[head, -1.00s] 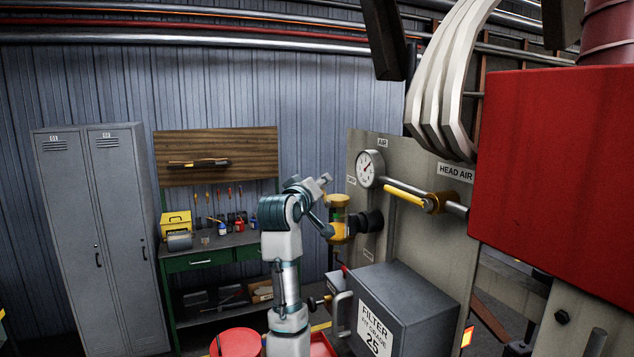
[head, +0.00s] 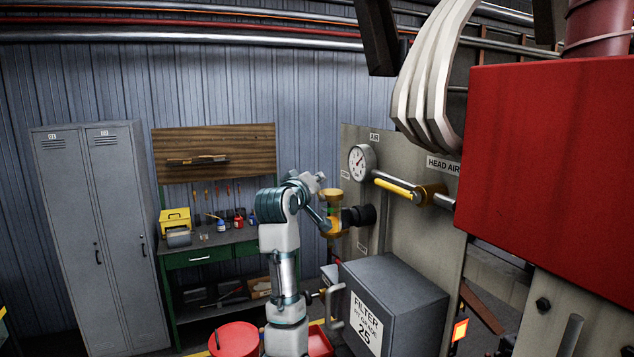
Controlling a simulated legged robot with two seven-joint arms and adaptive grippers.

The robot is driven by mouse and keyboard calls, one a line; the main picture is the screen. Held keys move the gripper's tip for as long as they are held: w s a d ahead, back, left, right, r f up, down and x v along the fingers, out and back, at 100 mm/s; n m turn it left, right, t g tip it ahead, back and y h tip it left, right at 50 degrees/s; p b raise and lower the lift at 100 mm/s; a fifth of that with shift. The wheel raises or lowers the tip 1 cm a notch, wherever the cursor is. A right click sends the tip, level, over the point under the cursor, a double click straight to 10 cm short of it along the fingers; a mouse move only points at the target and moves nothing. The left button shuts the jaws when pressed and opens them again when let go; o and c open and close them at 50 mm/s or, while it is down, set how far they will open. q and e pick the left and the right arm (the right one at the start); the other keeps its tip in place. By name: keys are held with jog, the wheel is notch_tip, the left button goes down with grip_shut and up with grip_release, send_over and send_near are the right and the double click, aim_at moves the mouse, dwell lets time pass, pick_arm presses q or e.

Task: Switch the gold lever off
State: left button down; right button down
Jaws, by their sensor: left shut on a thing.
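My left gripper (head: 322,203) is at the end of the white and teal arm, left of the grey panel. It is shut on an upright gold piece (head: 333,196) with a small green patch, which stands out from the panel on a black round part (head: 361,215). The exact finger contact is small and partly hidden. A separate yellow handle (head: 393,186) on a gold valve body (head: 431,195) lies along the pipe under the HEAD AIR label; no gripper touches it. I cannot tell from the labels which is the gold lever. My right gripper is not in view.
A round gauge (head: 361,162) sits above the gold piece on the panel (head: 405,150). A grey filter box (head: 400,295) stands below right. A large red housing (head: 560,150) fills the right side. A workbench (head: 215,250) and grey lockers (head: 95,230) stand behind left.

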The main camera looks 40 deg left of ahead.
pick_arm(q)
jog(key=shift+w+a+f+n+g+h, duration=0.1)
jog(key=shift+a+f+n+g+h, duration=0.2)
jog(key=shift+f+n+g+h, duration=0.65)
jog(key=shift+w+a+f+n+g+h, duration=0.1)
jog(key=shift+a+f+n+g+h, duration=0.2)
jog(key=shift+f+n+g+h, duration=0.6)
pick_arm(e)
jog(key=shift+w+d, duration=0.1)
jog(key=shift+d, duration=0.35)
pick_arm(q)
jog(key=shift+r+n+g+y, duration=0.25)
jog(key=shift+r+n+g, duration=0.05)
jog(key=shift+n+g, duration=0.05)
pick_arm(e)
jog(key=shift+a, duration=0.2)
pick_arm(q)
jog(key=c, duration=1.2)
grip_release()
jog(key=shift+a+f, duration=0.1)
jog(key=shift+a, duration=0.15)
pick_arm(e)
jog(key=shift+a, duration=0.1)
pick_arm(q)
jog(key=v, duration=1.1)
jog(key=shift+s, duration=0.45)
